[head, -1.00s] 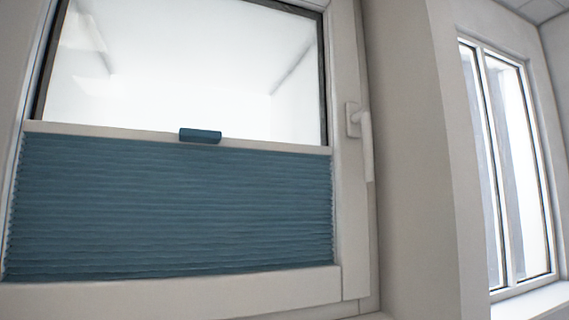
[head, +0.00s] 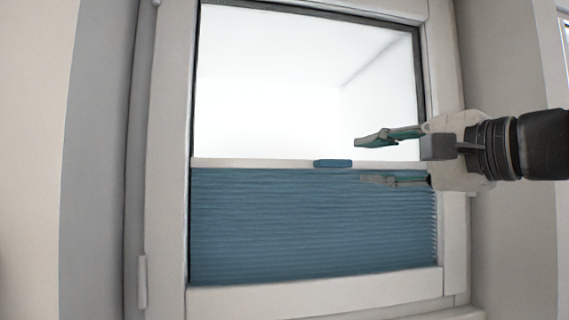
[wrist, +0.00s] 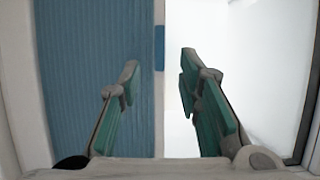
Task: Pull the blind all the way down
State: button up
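The blue pleated blind (head: 290,230) covers the lower part of the window, with bare glass above it. Its pale top rail (head: 250,163) carries a small blue handle (head: 332,163). My gripper (head: 376,160) is to the right of the handle, its fingers open, one above the rail's height and one below, pointing left. In the wrist view the blind (wrist: 95,80) fills the left side and the handle (wrist: 159,47) lies ahead, between the directions of the two open fingers (wrist: 158,85). The fingers hold nothing and look apart from the handle.
The window frame (head: 165,200) surrounds the glass and blind. A wall (head: 510,240) stands to the right, behind my arm. A sill edge runs below the frame.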

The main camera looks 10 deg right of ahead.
aim_at(340, 163)
jog(key=x, duration=0.9)
jog(key=shift+w, duration=0.1)
grip_shut()
